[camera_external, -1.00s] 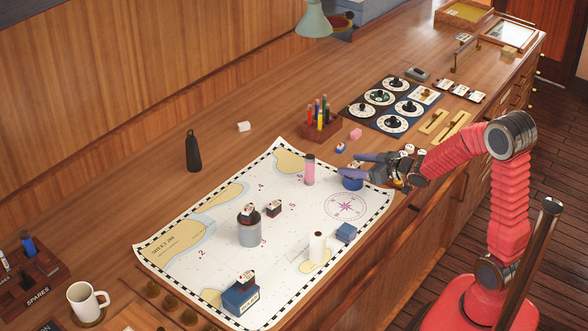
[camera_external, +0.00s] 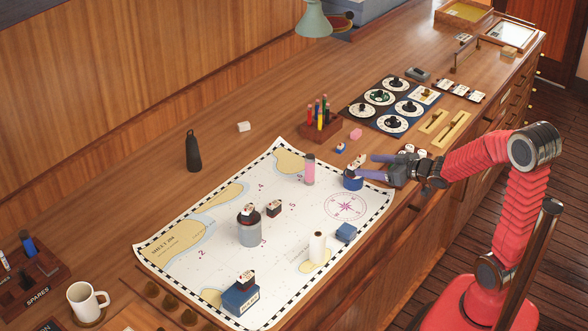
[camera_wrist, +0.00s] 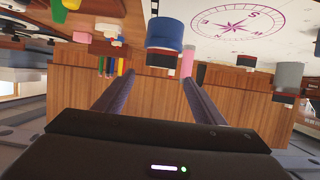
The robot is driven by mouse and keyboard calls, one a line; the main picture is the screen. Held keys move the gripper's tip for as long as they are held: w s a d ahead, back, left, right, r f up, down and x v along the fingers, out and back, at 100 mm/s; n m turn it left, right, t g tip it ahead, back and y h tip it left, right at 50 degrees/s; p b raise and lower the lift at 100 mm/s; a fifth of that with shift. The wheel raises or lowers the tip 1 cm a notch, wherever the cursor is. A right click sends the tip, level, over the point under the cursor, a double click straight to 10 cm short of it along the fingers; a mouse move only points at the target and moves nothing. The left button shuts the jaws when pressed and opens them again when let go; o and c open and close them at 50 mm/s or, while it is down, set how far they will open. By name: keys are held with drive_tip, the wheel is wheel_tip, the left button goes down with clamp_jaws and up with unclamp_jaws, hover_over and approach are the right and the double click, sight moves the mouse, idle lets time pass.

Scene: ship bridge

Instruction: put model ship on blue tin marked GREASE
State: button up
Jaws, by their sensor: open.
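A round blue tin (camera_external: 352,183) stands on the chart's right side near the counter edge. A small model ship (camera_external: 354,169), dark and red with a white top, sits on the tin. In the wrist view, which is upside down, the blue tin (camera_wrist: 165,32) and the ship (camera_wrist: 160,59) touch. No GREASE lettering is readable. My gripper (camera_external: 368,167) is open just right of the ship. In the wrist view, the fingers (camera_wrist: 160,76) are spread with nothing held between them; the ship lies beyond their tips.
Similar small ships rest on a grey tin (camera_external: 249,232), on the chart (camera_external: 180,255) and on a blue box (camera_external: 240,298). A pink cylinder (camera_external: 309,170), a white cylinder (camera_external: 317,248) and a small blue block (camera_external: 346,233) stand near. A pen holder (camera_external: 320,131) is behind.

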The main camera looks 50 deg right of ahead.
drive_tip(key=shift+s+r, duration=0.1)
drive_tip(key=shift+s, duration=0.25)
drive_tip(key=shift+r, duration=0.15)
idle(0.3)
drive_tip(key=s+a+r+g, duration=0.1)
drive_tip(key=s+a+g, duration=0.3)
drive_tip(key=s, duration=0.7)
drive_tip(key=s+a+r+g, duration=0.2)
drive_tip(key=s+a+g, duration=0.2)
drive_tip(key=s+a, duration=0.5)
drive_tip(key=s, duration=0.3)
drive_tip(key=shift+s, duration=0.3)
